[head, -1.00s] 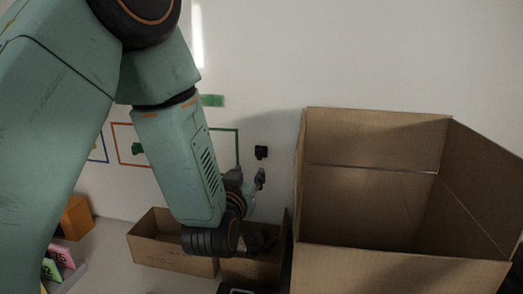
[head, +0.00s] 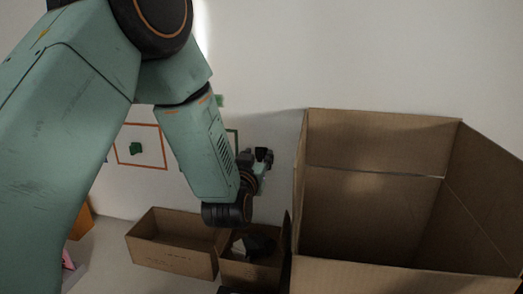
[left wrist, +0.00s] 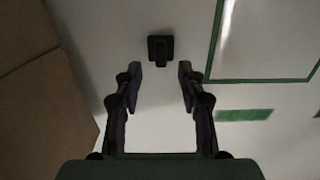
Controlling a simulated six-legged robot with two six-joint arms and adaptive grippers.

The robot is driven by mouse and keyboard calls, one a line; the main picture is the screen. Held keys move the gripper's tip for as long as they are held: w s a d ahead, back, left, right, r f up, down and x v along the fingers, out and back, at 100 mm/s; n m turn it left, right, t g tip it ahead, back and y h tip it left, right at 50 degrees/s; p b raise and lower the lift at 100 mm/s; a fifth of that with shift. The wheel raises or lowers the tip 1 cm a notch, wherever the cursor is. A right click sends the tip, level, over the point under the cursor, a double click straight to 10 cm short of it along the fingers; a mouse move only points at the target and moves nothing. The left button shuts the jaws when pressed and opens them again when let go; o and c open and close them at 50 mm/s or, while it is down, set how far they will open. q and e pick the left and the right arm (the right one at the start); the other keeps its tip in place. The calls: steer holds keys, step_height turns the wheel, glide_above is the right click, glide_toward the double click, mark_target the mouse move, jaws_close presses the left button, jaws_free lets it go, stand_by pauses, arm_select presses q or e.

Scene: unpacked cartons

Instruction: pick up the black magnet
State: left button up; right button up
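The black magnet (left wrist: 160,48) is a small dark block on the white wall. In the left wrist view it is just beyond my left gripper (left wrist: 160,76), centred ahead of the gap between the two fingertips. The fingers are open with nothing between them. In the head view my left gripper (head: 255,158) is small and dark at the wall, and the magnet there merges with it, so I cannot tell contact from that view. My right gripper is not in view.
A large open carton (head: 370,210) stands right of my left gripper. Two smaller open boxes, one on the left (head: 175,255) and one on the right (head: 250,272), are below it. A green frame (left wrist: 212,50) and an orange frame (head: 140,124) mark the wall.

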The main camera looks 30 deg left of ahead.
mark_target(260, 153)
arm_select(q)
steer(key=x, duration=0.2)
steer(key=shift+w+a+f, duration=0.15)
steer(key=shift+w+a, duration=0.15)
steer(key=shift+a, duration=0.05)
steer(key=shift+s+d+r, duration=0.25)
steer(key=shift+d, duration=0.2)
steer(key=shift+c, duration=0.4)
steer(key=shift+w+a+f, duration=0.2)
steer(key=shift+a, duration=0.2)
steer(key=c, duration=0.6)
steer(key=shift+d, duration=0.3)
jaws_close()
